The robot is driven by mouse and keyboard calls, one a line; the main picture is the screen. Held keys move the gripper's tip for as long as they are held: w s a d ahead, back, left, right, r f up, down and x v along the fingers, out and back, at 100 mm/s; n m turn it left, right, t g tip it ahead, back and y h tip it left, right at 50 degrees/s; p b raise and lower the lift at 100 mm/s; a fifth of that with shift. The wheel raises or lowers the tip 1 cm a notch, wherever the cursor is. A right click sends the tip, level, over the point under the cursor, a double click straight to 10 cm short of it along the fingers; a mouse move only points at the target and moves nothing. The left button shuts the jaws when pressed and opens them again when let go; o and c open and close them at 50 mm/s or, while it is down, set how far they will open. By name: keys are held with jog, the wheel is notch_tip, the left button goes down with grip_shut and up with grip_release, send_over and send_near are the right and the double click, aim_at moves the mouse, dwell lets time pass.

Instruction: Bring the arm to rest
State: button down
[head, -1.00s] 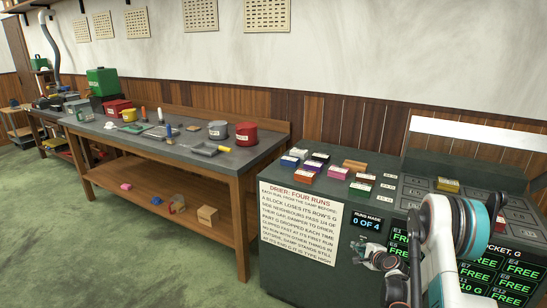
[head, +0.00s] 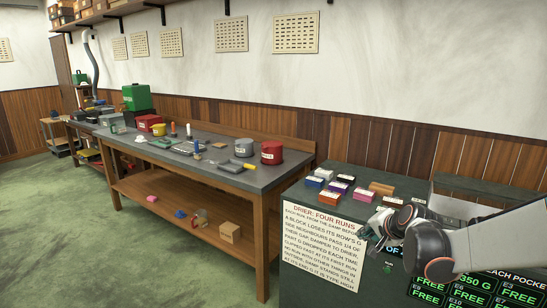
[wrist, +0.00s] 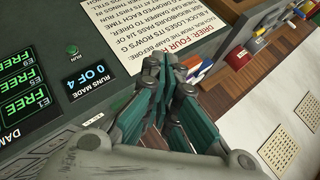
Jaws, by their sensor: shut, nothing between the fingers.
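My gripper (head: 378,226) is in the head view at the right, in front of the dark green drier cabinet (head: 310,283) and beside its printed sign. My arm reaches in from the right edge and covers part of the cabinet's panel. In the wrist view my gripper (wrist: 167,62) shows its teal fingers together, with nothing between them. The sign (wrist: 150,25) lies beyond the fingertips there. I cannot tell the exact gap between gripper and cabinet.
Several coloured blocks (head: 327,173) sit on the cabinet top. A long workbench (head: 262,182) with a red pot (head: 271,153), a grey pot (head: 244,147) and tools stands to the left. Green floor (head: 60,240) is clear at the left. The counter (wrist: 88,85) reads 0 of 4.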

jog(key=s+a+r+n+g, duration=0.1)
jog(key=s+a+r+n, duration=0.15)
jog(key=s, duration=0.55)
jog(key=s+a+r+n+h, duration=0.1)
jog(key=s+a+r+n, duration=0.15)
jog(key=s, duration=0.55)
jog(key=s+a+r+n+g, duration=0.1)
jog(key=s+a+r+n, duration=0.15)
jog(key=s, duration=0.55)
jog(key=s+f+n+h, duration=0.1)
jog(key=s+f+n, duration=0.2)
jog(key=s, duration=0.7)
jog(key=shift+s+a+g, duration=0.15)
jog(key=shift+a+g, duration=0.05)
jog(key=shift+g, duration=0.2)
